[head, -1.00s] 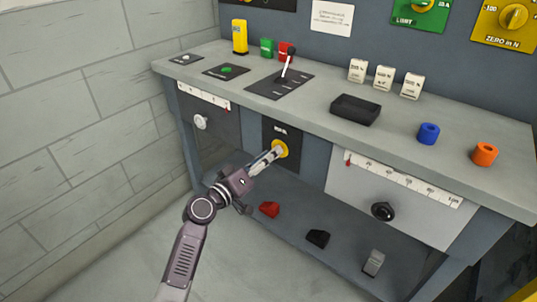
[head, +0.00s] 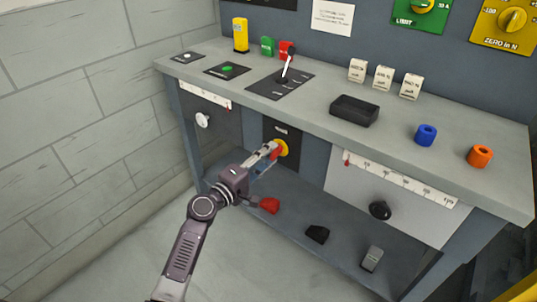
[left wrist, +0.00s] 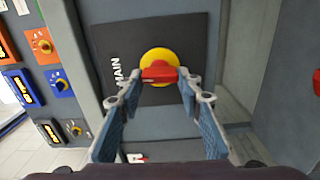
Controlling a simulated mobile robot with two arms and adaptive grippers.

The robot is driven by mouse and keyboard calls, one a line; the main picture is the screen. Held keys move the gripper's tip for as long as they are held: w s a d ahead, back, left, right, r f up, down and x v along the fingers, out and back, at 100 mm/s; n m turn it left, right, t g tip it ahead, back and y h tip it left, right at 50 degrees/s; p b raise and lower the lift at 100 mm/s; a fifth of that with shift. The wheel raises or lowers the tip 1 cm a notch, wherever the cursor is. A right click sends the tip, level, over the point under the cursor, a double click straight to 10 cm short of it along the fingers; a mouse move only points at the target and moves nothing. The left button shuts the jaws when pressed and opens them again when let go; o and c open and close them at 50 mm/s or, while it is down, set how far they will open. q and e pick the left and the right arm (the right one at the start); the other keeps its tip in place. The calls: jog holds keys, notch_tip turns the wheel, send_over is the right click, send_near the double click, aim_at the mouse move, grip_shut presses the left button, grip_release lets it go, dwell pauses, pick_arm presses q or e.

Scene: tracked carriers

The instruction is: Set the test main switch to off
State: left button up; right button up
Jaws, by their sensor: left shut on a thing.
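The main switch is a yellow disc (head: 283,148) with a red handle, on a black plate (left wrist: 112,40) in the bench front. The plate reads MAIN in the left wrist view. There the red handle (left wrist: 160,73) lies level across the picture, crosswise to the line of the word. My left gripper (head: 272,149) is shut on the handle, with one fingertip at each end of it in the left wrist view (left wrist: 162,77). In the head view the fingers partly hide the handle. My right gripper is not in view.
A red block (head: 269,205), a black block (head: 317,233) and a grey block (head: 372,258) are on the low shelf. A black knob (head: 380,209) juts from the right front panel. The bench top (head: 310,112) overhangs the switch and carries a lever plate and a black tray (head: 354,110).

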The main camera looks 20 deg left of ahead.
pick_arm(q)
jog(key=shift+f, duration=0.1)
dwell(0.3)
jog(key=o, duration=1.2)
jog(key=shift+c, duration=0.2)
jog(key=shift+s, duration=0.1)
jog(key=v, duration=1.2)
